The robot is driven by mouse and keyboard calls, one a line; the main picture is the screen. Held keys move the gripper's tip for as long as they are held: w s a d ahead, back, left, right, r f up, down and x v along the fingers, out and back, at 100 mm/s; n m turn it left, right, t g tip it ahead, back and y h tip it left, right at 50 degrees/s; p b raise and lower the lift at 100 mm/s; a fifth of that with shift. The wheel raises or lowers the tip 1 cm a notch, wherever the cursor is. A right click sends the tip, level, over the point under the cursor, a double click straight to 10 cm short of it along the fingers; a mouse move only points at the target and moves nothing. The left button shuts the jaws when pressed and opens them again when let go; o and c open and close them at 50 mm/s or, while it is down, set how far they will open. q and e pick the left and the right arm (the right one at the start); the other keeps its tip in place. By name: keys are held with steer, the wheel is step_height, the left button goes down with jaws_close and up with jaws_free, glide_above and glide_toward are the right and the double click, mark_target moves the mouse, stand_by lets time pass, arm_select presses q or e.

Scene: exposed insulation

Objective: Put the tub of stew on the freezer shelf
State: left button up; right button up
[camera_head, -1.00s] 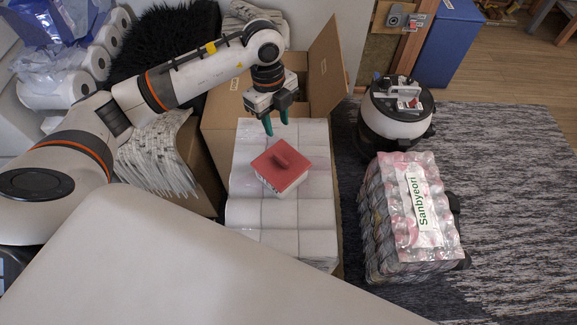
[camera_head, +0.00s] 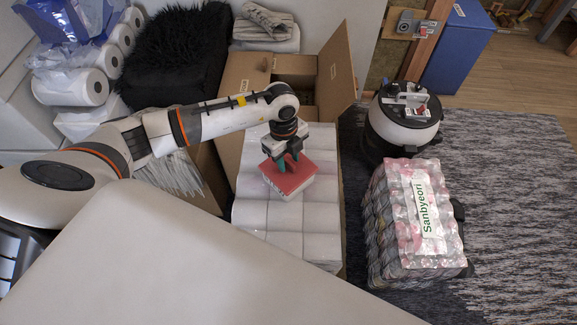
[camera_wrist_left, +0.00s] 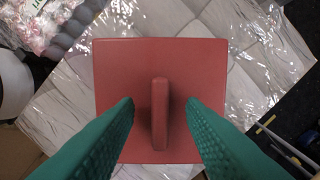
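The tub of stew (camera_head: 302,180) has a red square lid and a pale body. It sits on a stack of white wrapped rolls in the head view. In the left wrist view the red lid (camera_wrist_left: 105,75) carries an upright handle (camera_wrist_left: 160,113). My left gripper (camera_head: 283,166) is over the lid. Its green fingers (camera_wrist_left: 160,104) stand apart on both sides of the handle, with a gap on each side. The left gripper is open and holds nothing. My right gripper is in neither view. No freezer shelf can be made out.
The wrapped rolls (camera_head: 285,243) form a flat top under the tub. An open cardboard box (camera_head: 337,75) stands behind. A round black-and-white machine (camera_head: 403,125) and a pack labelled Sanbyeori (camera_head: 415,225) stand to the right. A rug (camera_head: 510,180) lies beyond.

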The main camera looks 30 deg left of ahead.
arm_select(q)
steer(key=shift+c, duration=0.2)
jaws_close()
steer(key=shift+r, duration=0.1)
stand_by(1.1)
